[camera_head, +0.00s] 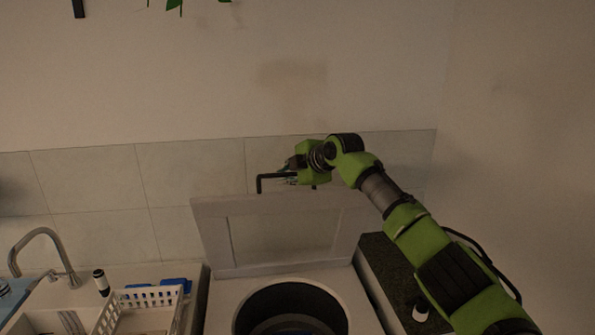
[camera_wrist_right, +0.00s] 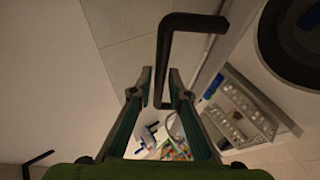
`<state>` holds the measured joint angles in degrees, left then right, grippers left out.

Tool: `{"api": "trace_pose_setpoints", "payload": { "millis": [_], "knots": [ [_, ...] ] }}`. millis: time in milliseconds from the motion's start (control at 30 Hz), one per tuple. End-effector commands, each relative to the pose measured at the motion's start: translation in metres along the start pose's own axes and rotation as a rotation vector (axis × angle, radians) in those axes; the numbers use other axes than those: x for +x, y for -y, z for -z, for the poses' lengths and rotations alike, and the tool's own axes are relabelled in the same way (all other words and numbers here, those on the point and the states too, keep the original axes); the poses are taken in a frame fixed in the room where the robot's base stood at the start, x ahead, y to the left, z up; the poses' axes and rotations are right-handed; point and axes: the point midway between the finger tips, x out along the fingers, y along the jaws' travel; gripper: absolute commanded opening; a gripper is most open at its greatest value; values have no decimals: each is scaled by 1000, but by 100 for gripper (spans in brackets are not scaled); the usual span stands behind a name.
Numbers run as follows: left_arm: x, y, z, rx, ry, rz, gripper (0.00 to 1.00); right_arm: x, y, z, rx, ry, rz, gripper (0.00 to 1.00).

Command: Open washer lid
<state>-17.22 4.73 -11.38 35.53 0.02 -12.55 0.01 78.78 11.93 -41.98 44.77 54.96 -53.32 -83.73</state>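The washer lid (camera_head: 285,238) is a pale panel standing raised, nearly upright, at the back of the washer (camera_head: 225,300). The round dark drum opening (camera_head: 290,290) is uncovered in front of it. A thin black bent handle (camera_head: 262,184) shows at the lid's upper left edge; it is large in the right wrist view (camera_wrist_right: 164,50). My right gripper (camera_head: 290,172) is at the lid's top edge, by the handle. In the wrist view its fingers (camera_wrist_right: 160,80) are apart, with the handle's end in line with the gap; contact is unclear. My left gripper is out of view.
A sink with a curved faucet (camera_head: 38,238) and a white perforated basket (camera_head: 152,297) are at the lower left. A dark counter (camera_head: 385,265) with a small white-and-black item (camera_head: 420,311) is right of the washer. A tiled wall (camera_head: 95,190) stands behind.

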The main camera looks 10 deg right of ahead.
Motion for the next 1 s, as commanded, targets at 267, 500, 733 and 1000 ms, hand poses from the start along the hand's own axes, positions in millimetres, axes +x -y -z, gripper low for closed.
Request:
{"api": "trace_pose_setpoints", "payload": {
  "millis": [267,500,733,1000],
  "knots": [
    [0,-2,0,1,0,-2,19,-36,0,-2,-2,2,-1,16],
    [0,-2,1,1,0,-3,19,-76,1,-2,-2,3,1,16],
    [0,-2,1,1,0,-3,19,-102,1,-1,-1,3,3,16],
    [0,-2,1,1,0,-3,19,-108,2,-1,0,3,5,16]
  ]
}}
